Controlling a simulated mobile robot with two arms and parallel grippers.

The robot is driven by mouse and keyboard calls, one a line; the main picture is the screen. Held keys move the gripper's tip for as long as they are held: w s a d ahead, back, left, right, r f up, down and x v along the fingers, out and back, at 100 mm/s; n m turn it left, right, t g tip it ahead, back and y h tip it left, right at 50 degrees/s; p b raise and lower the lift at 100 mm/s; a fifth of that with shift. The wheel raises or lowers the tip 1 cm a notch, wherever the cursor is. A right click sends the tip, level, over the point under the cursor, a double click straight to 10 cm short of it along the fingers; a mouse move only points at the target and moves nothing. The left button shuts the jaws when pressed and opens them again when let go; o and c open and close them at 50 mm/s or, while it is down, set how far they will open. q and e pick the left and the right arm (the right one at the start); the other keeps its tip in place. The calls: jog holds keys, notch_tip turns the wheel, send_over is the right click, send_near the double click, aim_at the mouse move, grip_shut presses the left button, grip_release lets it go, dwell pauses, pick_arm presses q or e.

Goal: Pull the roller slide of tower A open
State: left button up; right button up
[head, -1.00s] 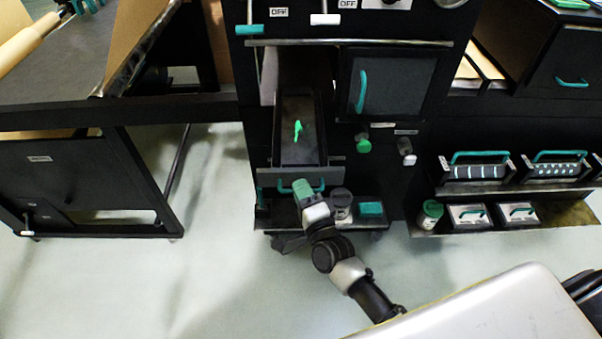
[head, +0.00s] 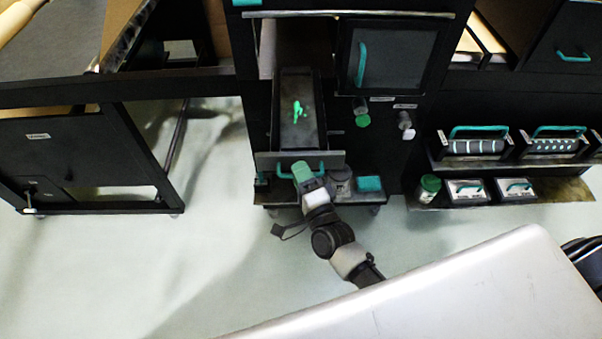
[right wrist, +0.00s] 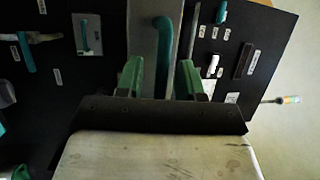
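The roller slide (head: 297,130) of the dark tower sticks out toward me as a long narrow tray, with a bright green mark (head: 299,110) on it. Its grey front plate (head: 268,161) carries a teal bar handle (head: 318,170). My right gripper (head: 301,170) is at this handle. In the right wrist view the handle (right wrist: 163,45) stands between the two green fingers of my right gripper (right wrist: 160,78), which are close around it; the exact contact is partly hidden. My left gripper is not in view.
A dark door with a teal handle (head: 361,65) is right of the slide. A jar (head: 340,183) and a teal block (head: 369,184) stand low beside my gripper. Teal-handled rollers (head: 477,146) sit on a shelf at right. The floor (head: 200,260) in front is clear.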

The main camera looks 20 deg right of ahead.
jog(key=shift+s, duration=0.1)
jog(key=b+v, duration=0.3)
jog(key=v, duration=0.7)
jog(key=shift+s, duration=0.3)
jog(key=shift+f, duration=0.1)
jog(key=s+d+f+n+g, duration=0.1)
jog(key=s+f+n+g, duration=0.2)
jog(key=f, duration=0.7)
jog(key=s+f+n+g, duration=0.2)
jog(key=f+n+g, duration=0.15)
jog(key=f, duration=0.65)
jog(key=s+d+f+n+g, duration=0.1)
jog(key=s+f+n+g, duration=0.25)
jog(key=f, duration=0.55)
jog(key=s+d+f+n+g+h, duration=0.1)
jog(key=s+d+f+n+g, duration=0.2)
jog(key=s+f, duration=0.4)
jog(key=s+d+f+n+g+h, duration=0.1)
jog(key=s+d+f+n+g, duration=0.2)
jog(key=s, duration=1.1)
notch_tip(320, 180, down, 6)
jog(key=n+g+b, duration=0.1)
jog(key=n+g, duration=0.1)
jog(key=shift+s+r+g, duration=0.2)
jog(key=shift+s+g, duration=0.2)
